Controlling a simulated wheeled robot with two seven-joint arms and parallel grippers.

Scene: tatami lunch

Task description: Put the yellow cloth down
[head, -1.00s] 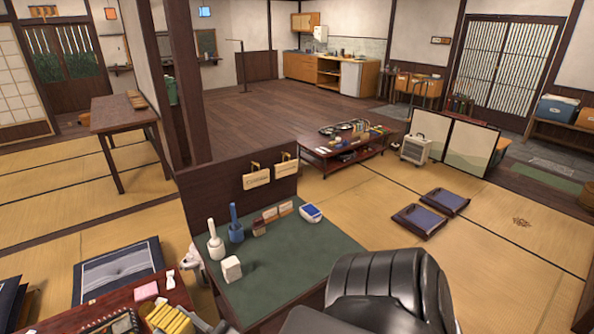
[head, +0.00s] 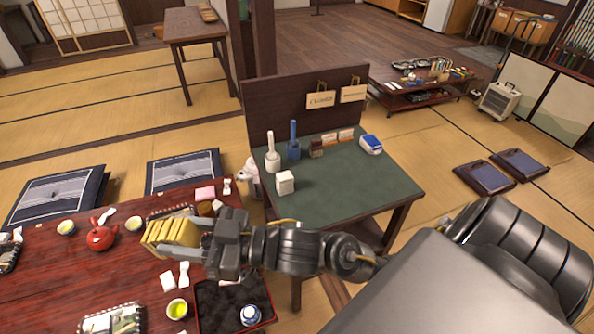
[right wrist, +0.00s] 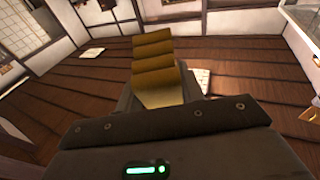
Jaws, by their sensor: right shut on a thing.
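The yellow cloth (head: 172,236) is a folded, ridged bundle at the left end of my right gripper (head: 190,240) in the head view. My right gripper is shut on it, over the red-brown low table (head: 60,270). In the right wrist view the yellow cloth (right wrist: 156,70) sticks out beyond the gripper in several folds. I cannot tell whether the cloth touches the table or a tray under it. My left gripper is not in view.
A green-topped desk (head: 340,195) stands to the right, with bottles and small boxes.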

